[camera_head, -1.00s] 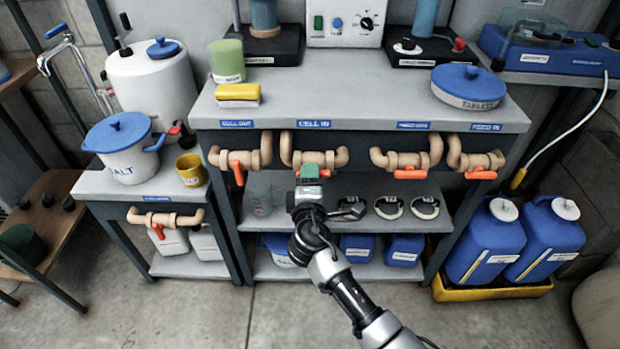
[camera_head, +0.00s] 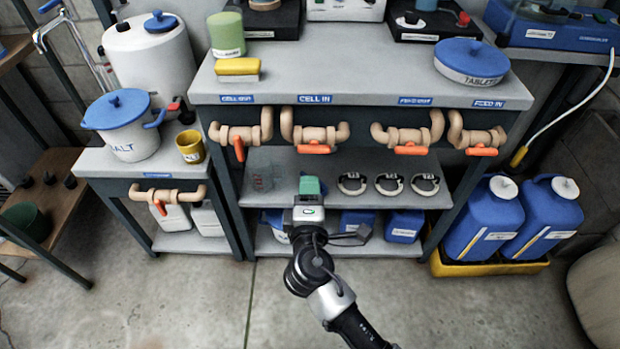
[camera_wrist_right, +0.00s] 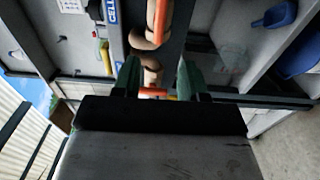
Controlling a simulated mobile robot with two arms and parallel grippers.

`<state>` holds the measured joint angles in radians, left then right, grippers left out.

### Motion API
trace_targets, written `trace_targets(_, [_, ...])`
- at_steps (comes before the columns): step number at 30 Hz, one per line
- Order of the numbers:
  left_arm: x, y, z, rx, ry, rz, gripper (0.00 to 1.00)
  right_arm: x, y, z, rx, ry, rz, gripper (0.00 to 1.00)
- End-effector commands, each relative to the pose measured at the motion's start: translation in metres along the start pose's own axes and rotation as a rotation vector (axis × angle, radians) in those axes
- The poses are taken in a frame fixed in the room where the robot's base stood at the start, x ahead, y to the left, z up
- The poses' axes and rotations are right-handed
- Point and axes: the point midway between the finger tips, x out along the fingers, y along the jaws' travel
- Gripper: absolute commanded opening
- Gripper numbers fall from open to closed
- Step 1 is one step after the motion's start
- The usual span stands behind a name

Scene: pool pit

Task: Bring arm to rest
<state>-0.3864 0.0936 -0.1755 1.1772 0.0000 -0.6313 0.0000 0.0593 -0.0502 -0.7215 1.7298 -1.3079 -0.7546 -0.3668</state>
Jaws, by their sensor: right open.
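My right arm comes in from the bottom of the head view. Its right gripper (camera_head: 310,186) has green fingertips and is in front of the bench's lower shelf, below the CELL IN valve (camera_head: 313,149). In the right wrist view the two green fingers (camera_wrist_right: 159,80) stand apart with nothing held between them. Pipe and an orange handle (camera_wrist_right: 158,20) show beyond them. The CELL IN handle lies level; the CELL OUT handle (camera_head: 239,150) points down. My left gripper is not in view.
The grey bench (camera_head: 350,85) carries a blue-lidded TABLETS tub (camera_head: 472,68) and a yellow sponge (camera_head: 238,68). Several clamps lie on the shelf (camera_head: 280,160). Blue jugs (camera_head: 485,220) stand in a yellow tray at right. The concrete floor (camera_head: 180,300) in front is open.

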Motion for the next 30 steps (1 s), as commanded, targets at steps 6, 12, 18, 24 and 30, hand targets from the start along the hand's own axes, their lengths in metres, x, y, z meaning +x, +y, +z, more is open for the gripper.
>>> trace_targets(6, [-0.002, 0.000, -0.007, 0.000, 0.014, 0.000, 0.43, -0.002, 0.000, 0.000, -0.001, 0.000, 0.000, 0.43])
trace_targets(12, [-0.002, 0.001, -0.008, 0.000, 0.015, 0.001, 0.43, -0.002, 0.000, 0.000, -0.001, 0.000, 0.000, 0.43])
trace_targets(18, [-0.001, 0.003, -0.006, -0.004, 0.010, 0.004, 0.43, -0.002, -0.010, 0.003, 0.010, -0.002, -0.027, 0.43])
trace_targets(24, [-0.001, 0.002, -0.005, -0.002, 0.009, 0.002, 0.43, -0.012, -0.105, 0.034, 0.150, -0.046, -0.290, 0.43])
trace_targets(30, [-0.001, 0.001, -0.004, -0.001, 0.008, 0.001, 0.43, -0.065, -0.240, 0.089, 0.416, -0.201, -0.662, 0.43])
